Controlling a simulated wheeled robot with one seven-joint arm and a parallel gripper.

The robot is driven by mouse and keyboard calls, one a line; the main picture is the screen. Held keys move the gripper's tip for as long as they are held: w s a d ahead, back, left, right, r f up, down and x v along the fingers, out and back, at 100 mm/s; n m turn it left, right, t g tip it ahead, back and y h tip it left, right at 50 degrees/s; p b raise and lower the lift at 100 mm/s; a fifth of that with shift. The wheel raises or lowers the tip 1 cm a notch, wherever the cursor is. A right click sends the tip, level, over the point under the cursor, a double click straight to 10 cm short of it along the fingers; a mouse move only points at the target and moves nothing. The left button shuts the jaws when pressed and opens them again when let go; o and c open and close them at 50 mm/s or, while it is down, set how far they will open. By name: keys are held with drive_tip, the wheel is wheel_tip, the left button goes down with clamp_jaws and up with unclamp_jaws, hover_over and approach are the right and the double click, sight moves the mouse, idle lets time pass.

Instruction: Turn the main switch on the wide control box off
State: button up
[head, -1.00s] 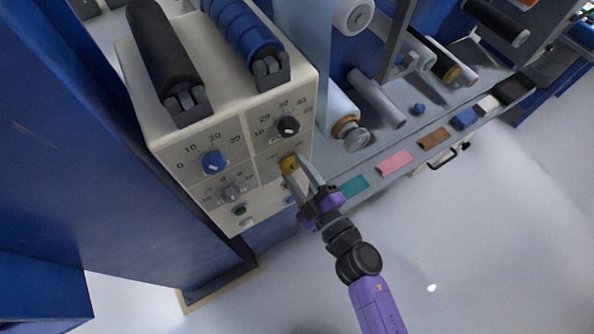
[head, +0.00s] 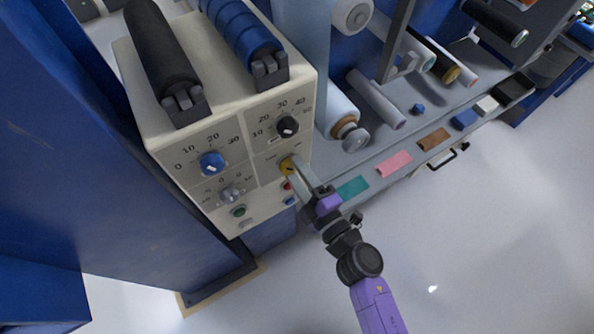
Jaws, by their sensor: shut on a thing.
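The wide control box (head: 262,205) is cream, with its front panel of knobs and buttons facing me.
A blue knob (head: 212,164), a grey knob (head: 231,194) and a green button (head: 238,211) are on the panel's left half. Red and blue buttons lie close below my fingers. Black and blue rollers rest on top. A shelf (head: 373,180) with coloured pieces runs right.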

drive_tip(key=o, duration=1.4)
drive_tip(key=shift+c, duration=0.2)
drive_tip(key=shift+s, duration=0.1)
drive_tip(key=v, duration=0.7)
drive_tip(key=shift+s+d+b, duration=0.25)
drive_tip(key=shift+s+b, duration=0.05)
drive_tip(key=shift+b, duration=0.15)
